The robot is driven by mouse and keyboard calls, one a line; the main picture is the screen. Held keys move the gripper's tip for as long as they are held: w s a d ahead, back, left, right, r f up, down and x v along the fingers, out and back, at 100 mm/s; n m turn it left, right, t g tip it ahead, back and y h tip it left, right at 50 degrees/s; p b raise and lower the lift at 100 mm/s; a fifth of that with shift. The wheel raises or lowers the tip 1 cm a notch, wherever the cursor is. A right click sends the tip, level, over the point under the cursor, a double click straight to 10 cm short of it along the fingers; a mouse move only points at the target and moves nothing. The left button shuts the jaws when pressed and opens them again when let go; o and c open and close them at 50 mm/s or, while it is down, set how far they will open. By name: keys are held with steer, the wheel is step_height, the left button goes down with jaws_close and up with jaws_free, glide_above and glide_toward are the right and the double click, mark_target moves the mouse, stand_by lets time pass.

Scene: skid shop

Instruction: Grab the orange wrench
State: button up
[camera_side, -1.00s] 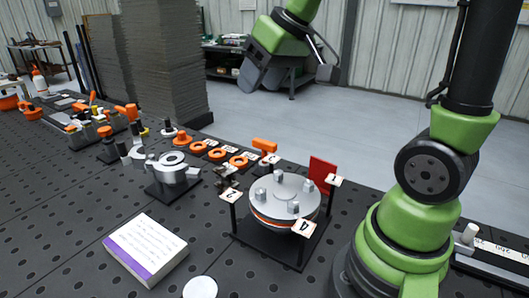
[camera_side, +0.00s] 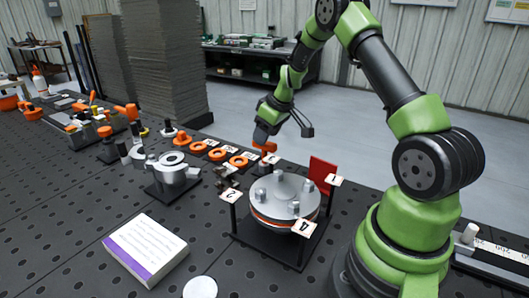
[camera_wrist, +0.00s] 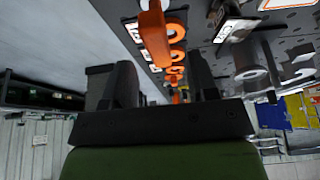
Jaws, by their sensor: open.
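The orange wrench (camera_side: 269,147) appears as an orange bar-shaped piece at the back edge of the black table, behind the round flange; I take this piece to be the wrench. In the wrist view the orange bar (camera_wrist: 155,40) points toward the space between my fingers. My gripper (camera_side: 264,136) is right above it in the side view and covers part of it. In the wrist view my gripper (camera_wrist: 162,80) has its two dark fingers wide apart, with nothing clamped. I cannot tell whether a finger touches the bar.
A round metal flange (camera_side: 284,193) with upright studs and numbered tags stands in front of my gripper. Several orange rings (camera_side: 217,154) lie to the left with labels. A red plate (camera_side: 322,174) stands at the right. A white box (camera_side: 146,248) lies at the front.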

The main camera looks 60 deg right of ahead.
mark_target(264, 156)
steer(key=x, duration=0.5)
steer(key=shift+s+f, duration=0.2)
steer(key=shift+s, duration=0.1)
jaws_close()
